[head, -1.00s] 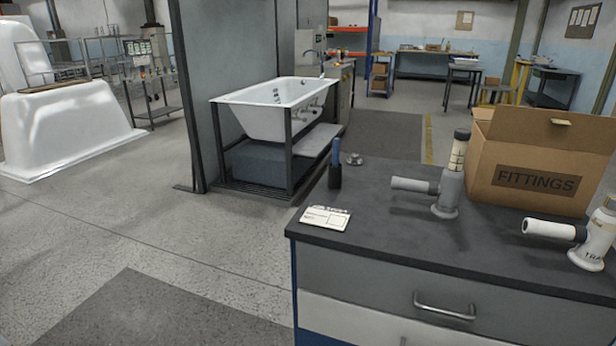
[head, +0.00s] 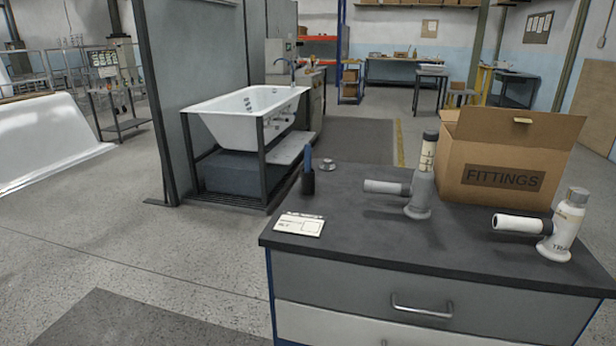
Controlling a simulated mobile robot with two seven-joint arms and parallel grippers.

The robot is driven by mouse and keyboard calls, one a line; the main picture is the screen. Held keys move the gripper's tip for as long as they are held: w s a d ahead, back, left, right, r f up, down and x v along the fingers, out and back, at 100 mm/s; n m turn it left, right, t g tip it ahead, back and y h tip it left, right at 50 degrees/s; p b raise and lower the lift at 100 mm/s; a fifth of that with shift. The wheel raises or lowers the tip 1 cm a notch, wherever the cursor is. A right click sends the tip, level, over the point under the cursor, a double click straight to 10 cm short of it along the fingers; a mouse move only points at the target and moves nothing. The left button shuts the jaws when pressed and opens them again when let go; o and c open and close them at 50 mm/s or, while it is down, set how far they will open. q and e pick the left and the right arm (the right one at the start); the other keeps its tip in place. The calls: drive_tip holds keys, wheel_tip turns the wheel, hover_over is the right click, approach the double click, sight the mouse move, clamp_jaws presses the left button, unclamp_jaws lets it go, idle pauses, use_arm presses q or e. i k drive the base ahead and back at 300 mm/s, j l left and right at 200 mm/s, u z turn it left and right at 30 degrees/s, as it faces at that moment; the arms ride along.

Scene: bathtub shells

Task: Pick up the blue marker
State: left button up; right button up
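The blue marker (head: 308,158) stands upright at the back left of the dark worktop. Its lower part sits in, or is, a black cylinder (head: 308,183); I cannot tell whether that is a holder or the marker's own cap. Neither of my grippers shows in the head view.
The worktop (head: 360,240) tops a drawer cabinet. On it are a white card (head: 299,225), a small metal disc (head: 328,166), a grey fitting (head: 417,192), a white fitting (head: 562,228) and a FITTINGS box (head: 500,179). A bathtub (head: 235,128) on a frame stands behind. Floor left of the cabinet is clear.

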sight(307, 149)
drive_tip(key=i+j, duration=0.35)
drive_tip(key=i, duration=0.15)
drive_tip(key=i+j, duration=0.35)
drive_tip(key=i, duration=0.15)
